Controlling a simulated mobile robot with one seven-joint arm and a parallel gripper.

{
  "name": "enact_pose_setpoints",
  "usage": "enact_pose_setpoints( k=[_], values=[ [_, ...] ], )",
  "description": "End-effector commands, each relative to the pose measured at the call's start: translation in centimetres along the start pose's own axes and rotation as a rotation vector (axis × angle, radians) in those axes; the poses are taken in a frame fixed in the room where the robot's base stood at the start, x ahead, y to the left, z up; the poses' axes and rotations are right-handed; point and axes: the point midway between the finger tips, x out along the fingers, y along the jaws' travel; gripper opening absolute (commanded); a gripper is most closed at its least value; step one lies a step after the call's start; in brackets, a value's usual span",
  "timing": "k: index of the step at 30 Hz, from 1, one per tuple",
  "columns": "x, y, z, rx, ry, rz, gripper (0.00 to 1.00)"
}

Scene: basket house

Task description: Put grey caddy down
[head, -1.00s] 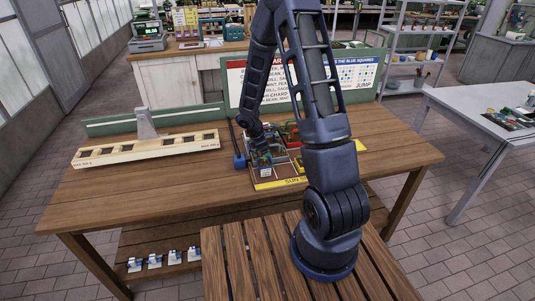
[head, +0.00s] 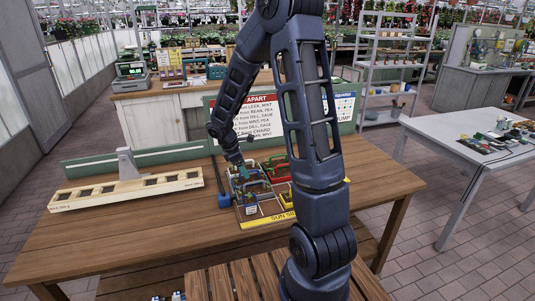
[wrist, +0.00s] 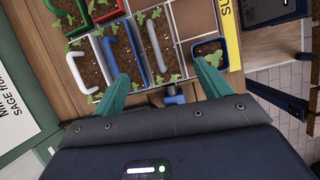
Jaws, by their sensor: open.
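The grey caddy (wrist: 156,46), a narrow soil-filled box with a pale grey bar and seedlings, stands in the gridded tray (wrist: 193,18) in the wrist view. It lies ahead of and between my fingertips, apart from both. My gripper (wrist: 163,82) is open and empty, with its green fingers spread wide. In the head view my gripper (head: 236,160) hangs over the far left part of the tray, which has a yellow front edge (head: 268,220). The grey caddy is too small to pick out surely there.
A white caddy (wrist: 84,72) and a blue caddy (wrist: 124,50) stand left of the grey one. A small blue-rimmed caddy (wrist: 209,50) stands right. Green (wrist: 66,14) and red (wrist: 108,12) caddies lie beyond.

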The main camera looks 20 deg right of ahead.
Motion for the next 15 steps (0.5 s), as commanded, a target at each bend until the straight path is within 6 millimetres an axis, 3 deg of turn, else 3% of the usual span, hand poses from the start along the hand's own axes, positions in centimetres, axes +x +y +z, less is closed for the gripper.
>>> enact_pose_setpoints(
  k=[6, 15],
  values=[
    [-4.7, -2.0, 4.7, 0.246, 0.040, 0.030, 0.76],
    [-9.9, -6.3, 10.2, 0.590, 0.125, 0.052, 0.76]
  ],
)
